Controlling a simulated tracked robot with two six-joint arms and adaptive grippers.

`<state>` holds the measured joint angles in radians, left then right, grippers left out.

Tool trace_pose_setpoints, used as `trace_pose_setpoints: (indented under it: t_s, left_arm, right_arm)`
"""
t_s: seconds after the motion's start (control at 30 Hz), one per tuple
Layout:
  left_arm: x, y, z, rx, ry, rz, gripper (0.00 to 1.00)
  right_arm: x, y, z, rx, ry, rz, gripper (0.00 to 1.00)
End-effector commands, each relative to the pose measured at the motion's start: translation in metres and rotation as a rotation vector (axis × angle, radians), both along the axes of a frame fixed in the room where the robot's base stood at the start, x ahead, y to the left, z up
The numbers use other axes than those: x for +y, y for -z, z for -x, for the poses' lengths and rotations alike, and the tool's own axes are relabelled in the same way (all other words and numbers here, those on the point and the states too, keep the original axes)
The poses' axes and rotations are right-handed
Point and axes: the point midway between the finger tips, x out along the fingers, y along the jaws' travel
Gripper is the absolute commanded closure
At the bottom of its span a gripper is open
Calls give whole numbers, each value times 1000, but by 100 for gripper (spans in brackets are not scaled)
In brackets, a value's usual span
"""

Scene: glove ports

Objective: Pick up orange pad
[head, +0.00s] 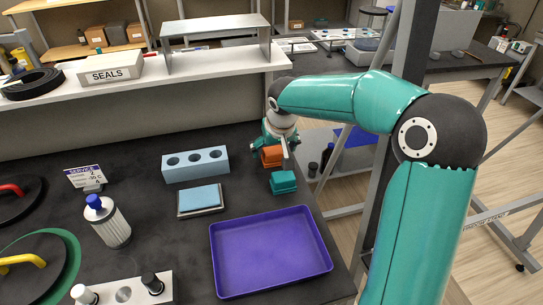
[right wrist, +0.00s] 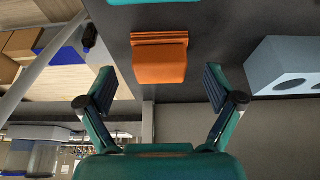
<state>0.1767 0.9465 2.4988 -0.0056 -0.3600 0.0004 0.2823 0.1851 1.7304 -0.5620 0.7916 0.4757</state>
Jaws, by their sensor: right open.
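The orange pad (head: 271,157) lies on the dark bench near its right edge, just behind a teal pad (head: 283,182). In the right wrist view the orange pad (right wrist: 160,60) appears ahead, between the lines of the two spread fingers. My right gripper (right wrist: 158,92) is open and empty, with a gap on both sides of the pad. My left gripper is not in view.
A pale blue block with holes (head: 195,166) stands left of the pads; it also shows in the wrist view (right wrist: 290,70). A blue pad on a tray (head: 200,199) and a purple tray (head: 270,252) lie nearer. A white shelf (head: 140,100) runs behind.

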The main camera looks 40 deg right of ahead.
Motion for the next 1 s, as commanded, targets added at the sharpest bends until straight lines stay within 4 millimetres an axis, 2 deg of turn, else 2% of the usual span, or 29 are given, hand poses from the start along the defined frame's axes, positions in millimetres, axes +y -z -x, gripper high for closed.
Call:
trace_pose_setpoints:
  t_s: [0.17, 0.43, 0.47, 0.8, 1.0]
  left_arm:
    - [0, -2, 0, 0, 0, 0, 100]
    - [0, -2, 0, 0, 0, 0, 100]
    - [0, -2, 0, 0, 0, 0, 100]
    - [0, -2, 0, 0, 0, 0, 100]
    - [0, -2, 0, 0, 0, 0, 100]
  right_arm:
    - [-3, 21, -7, 3, -2, -2, 8]
    - [-3, 24, -10, 0, -4, 0, 8]
    - [-3, 24, -10, 0, -4, 0, 12]
    - [-2, 23, -10, 0, -6, -1, 68]
    - [-2, 23, -10, 0, -6, -1, 68]
